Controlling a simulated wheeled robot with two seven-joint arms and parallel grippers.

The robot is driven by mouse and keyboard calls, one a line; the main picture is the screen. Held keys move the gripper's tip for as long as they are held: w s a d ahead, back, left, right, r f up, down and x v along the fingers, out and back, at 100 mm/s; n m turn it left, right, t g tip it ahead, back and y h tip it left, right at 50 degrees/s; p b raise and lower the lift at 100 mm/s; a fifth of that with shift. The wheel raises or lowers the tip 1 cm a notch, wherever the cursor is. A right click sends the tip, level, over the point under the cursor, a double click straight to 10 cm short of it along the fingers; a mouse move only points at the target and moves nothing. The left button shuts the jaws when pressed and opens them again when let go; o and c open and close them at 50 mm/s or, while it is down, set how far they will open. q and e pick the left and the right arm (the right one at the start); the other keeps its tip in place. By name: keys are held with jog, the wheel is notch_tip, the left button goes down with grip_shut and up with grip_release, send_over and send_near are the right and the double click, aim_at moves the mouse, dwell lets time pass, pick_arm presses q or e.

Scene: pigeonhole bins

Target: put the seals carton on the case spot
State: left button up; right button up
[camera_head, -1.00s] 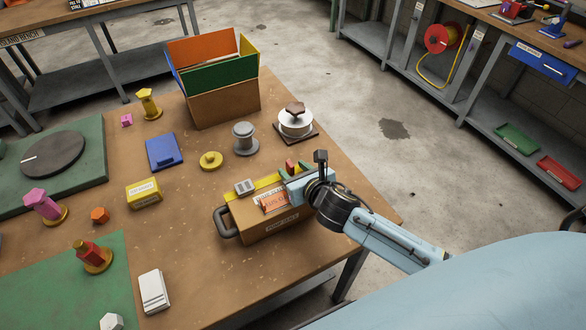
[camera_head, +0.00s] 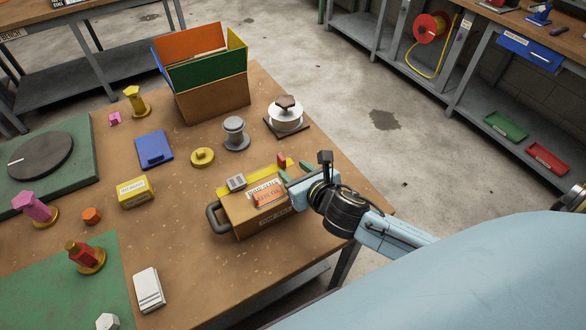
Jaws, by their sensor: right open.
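A brown case (camera_head: 255,219) with a dark handle at its left end stands near the table's right edge. An orange, labelled piece (camera_head: 268,198) shows on its top, with a white label behind it. Their print is too small to read surely. A yellow box with a white label (camera_head: 135,191) stands at the left middle. I cannot tell which of these is the seals carton, nor make out the case spot. My right gripper (camera_head: 294,171) is open at the case's right end, its fingers apart; contact is unclear. My left gripper is out of view.
An open bin with orange, green and yellow walls (camera_head: 212,96) stands at the back. A grey spool (camera_head: 235,133), a yellow knob (camera_head: 202,157) and a white round thing on a dark base (camera_head: 286,116) stand behind the case.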

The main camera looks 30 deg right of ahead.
jog(key=shift+s+r, duration=0.2)
jog(key=shift+s, duration=0.35)
